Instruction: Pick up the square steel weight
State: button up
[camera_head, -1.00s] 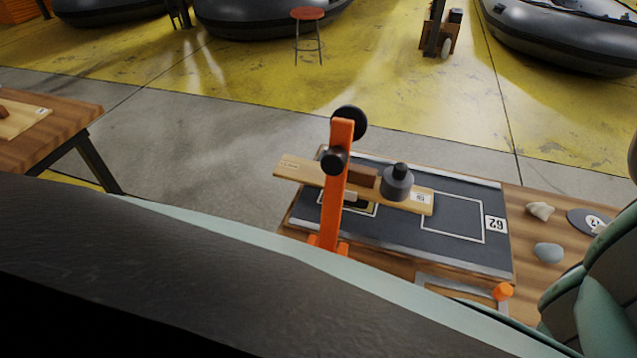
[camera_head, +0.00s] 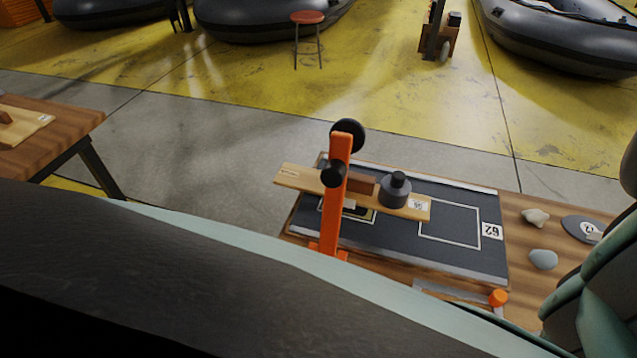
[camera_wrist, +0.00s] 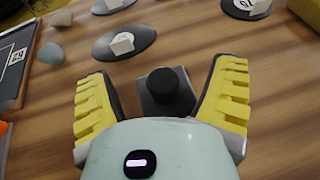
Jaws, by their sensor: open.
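The square steel weight (camera_wrist: 152,103), dark grey with a round black knob on top, stands on the wooden tabletop in the wrist view. My gripper (camera_wrist: 162,72) is open, with one yellow-padded finger on either side of the weight. The weight sits between the fingers with a visible gap on both sides. Its near side is partly hidden by the gripper body.
An orange post (camera_head: 337,195) carries a plank (camera_head: 300,178) with a round dark weight (camera_head: 396,190) and a brown block on it, above a dark mat (camera_head: 470,205). Dark discs with white tags (camera_wrist: 124,44) and pebbles (camera_wrist: 51,53) lie near my gripper.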

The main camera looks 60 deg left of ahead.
grip_shut()
dwell(0.5)
jog(key=shift+r, duration=0.1)
